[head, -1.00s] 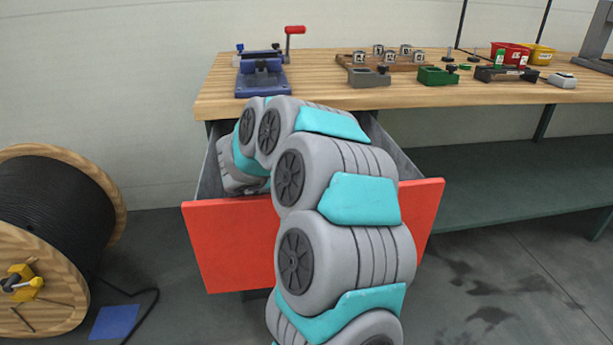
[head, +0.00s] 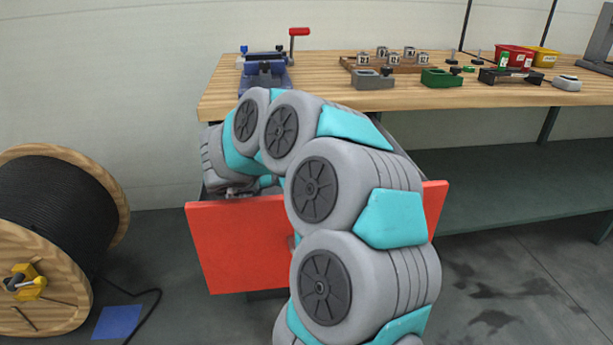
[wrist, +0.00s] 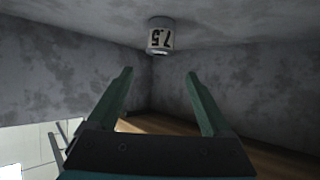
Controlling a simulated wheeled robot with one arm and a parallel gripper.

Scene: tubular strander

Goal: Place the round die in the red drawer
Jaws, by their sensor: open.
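The red drawer (head: 240,248) is pulled out below the wooden bench in the head view, and my arm reaches over its front. The round die (wrist: 160,37), a small grey cylinder with a white label marked 7.5, sits inside the drawer's grey interior in the wrist view. My gripper (wrist: 160,73) is open and empty in the wrist view, with its two green fingers spread. The die is beyond the fingertips, apart from them. In the head view my arm hides much of the drawer's inside, and the die is not visible there.
The wooden bench top (head: 330,98) overhangs the drawer. On it are a blue fixture with a red handle (head: 299,31), a wooden rack of dies (head: 385,66), a green block (head: 441,77) and a red bin (head: 513,58). A cable reel (head: 55,230) stands at left.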

